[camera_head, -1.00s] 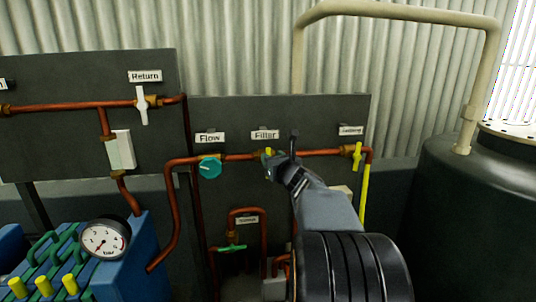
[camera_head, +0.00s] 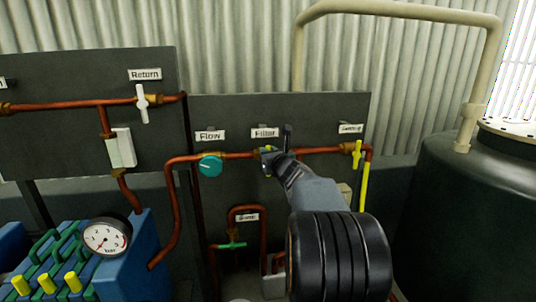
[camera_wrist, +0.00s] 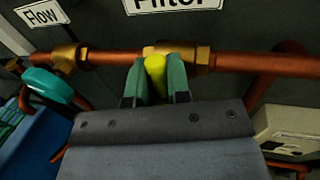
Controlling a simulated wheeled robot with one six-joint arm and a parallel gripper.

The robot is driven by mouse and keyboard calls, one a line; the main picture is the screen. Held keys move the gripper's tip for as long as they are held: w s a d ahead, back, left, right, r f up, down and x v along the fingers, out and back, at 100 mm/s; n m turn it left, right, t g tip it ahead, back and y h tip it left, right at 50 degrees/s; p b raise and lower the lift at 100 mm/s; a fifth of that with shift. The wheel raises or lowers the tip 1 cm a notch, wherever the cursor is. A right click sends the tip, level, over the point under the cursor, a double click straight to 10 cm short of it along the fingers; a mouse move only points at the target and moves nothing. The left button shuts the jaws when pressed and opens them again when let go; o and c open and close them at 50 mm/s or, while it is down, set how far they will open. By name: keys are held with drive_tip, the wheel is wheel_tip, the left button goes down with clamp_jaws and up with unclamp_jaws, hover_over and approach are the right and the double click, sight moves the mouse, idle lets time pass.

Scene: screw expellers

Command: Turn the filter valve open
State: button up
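The filter valve's yellow handle (camera_wrist: 156,72) sits on the copper pipe below the "Filter" label (camera_head: 264,133). In the wrist view the handle points crosswise to the pipe, towards my gripper. My gripper (camera_wrist: 157,84) has its two green-padded fingers on either side of the handle, and they look closed against it. In the head view my gripper (camera_head: 268,161) is at the valve and hides most of it. The valve's brass fitting (camera_wrist: 202,55) shows beside the fingers.
A teal flow knob (camera_head: 210,166) is left of the filter valve. Another yellow-handled valve (camera_head: 357,154) is to the right on the same pipe. A green-handled valve (camera_head: 232,245) is lower on the panel. A dark tank (camera_head: 460,220) stands at the right.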

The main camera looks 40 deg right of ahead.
clamp_jaws()
drive_tip(key=n+b, duration=0.1)
drive_tip(key=n, duration=0.1)
drive_tip(key=a+n+g+b, duration=0.1)
drive_tip(key=n, duration=0.1)
drive_tip(key=shift+w+f+b, duration=0.2)
drive_tip(key=shift+w+b, duration=0.05)
drive_tip(key=shift+b, duration=0.05)
drive_tip(key=shift+w+a+f+n+g+h+p, duration=0.15)
drive_tip(key=shift+a+f+n+g+h, duration=0.3)
drive_tip(key=shift+n, duration=1.35)
drive_tip(key=shift+w+a+f+n+g+h+p, duration=0.15)
drive_tip(key=shift+f+n+g+h, duration=0.35)
drive_tip(key=shift+n, duration=1.3)
drive_tip(key=shift+w+a+f+n+g+h+p, duration=0.2)
drive_tip(key=shift+n+g+h, duration=0.45)
drive_tip(key=shift+n, duration=1.15)
drive_tip(key=shift+f, duration=0.15)
